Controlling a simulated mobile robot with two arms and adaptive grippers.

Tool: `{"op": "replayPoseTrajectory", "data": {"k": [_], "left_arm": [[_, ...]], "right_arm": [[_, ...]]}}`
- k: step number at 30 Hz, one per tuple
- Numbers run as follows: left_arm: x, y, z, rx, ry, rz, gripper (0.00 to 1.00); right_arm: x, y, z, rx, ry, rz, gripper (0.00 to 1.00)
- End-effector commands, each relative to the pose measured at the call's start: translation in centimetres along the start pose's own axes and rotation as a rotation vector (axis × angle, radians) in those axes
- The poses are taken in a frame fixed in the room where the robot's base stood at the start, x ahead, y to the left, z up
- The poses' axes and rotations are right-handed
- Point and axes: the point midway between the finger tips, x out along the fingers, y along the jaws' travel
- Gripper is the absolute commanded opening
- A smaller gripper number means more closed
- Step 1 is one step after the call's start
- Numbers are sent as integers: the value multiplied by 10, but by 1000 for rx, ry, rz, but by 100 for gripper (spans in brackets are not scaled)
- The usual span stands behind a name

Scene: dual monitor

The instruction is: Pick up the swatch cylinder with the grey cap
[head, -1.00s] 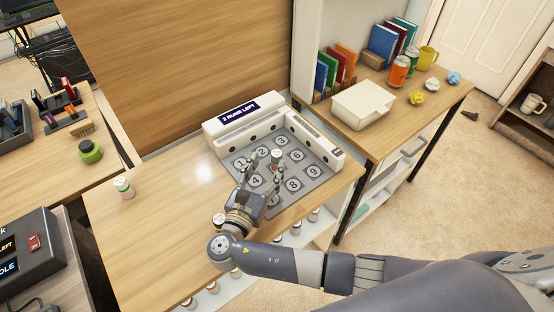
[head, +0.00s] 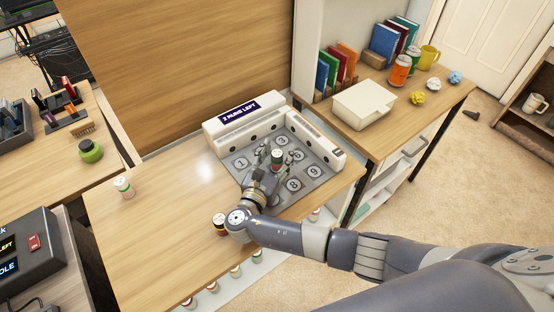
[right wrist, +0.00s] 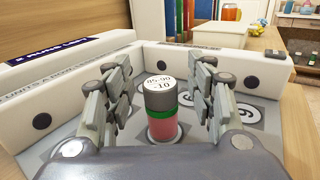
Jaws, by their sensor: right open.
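A swatch cylinder with a grey cap, a green band and a red body (right wrist: 162,112) stands upright on the numbered pad of the white tester. It also shows in the head view (head: 277,154). My right gripper (right wrist: 160,82) is open, with one finger on each side of this cylinder and visible gaps between. In the head view my right gripper (head: 277,162) reaches in over the pad from the front. The cylinder's base is partly hidden there by the fingers. My left gripper is not in view.
The white tester (head: 328,146) walls the pad at the back and right. A dark-capped cylinder (head: 219,224) stands close to my right forearm. Several more sit on a shelf below. The table's middle is clear.

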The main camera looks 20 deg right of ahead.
Motion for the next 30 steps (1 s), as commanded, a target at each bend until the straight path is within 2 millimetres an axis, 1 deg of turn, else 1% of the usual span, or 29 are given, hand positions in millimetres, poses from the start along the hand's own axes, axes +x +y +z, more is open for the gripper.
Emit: {"op": "replayPoseTrajectory", "data": {"k": [1,2,3,5,6,7,20,26,30], "left_arm": [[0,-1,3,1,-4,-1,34],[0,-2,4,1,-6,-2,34],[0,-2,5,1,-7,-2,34],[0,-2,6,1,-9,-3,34],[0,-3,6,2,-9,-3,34],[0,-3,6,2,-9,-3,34],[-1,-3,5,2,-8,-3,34],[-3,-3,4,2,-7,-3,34],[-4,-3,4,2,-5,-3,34]], "right_arm": [[0,0,0,0,0,0,49],[0,0,0,0,0,0,42],[0,0,0,0,0,0,33],[0,0,0,0,0,0,19],[0,0,0,0,0,0,10],[0,0,0,0,0,0,4],[0,0,3,2,-1,0,4],[0,0,18,3,-1,0,4],[0,0,37,5,-2,-1,4]]}}
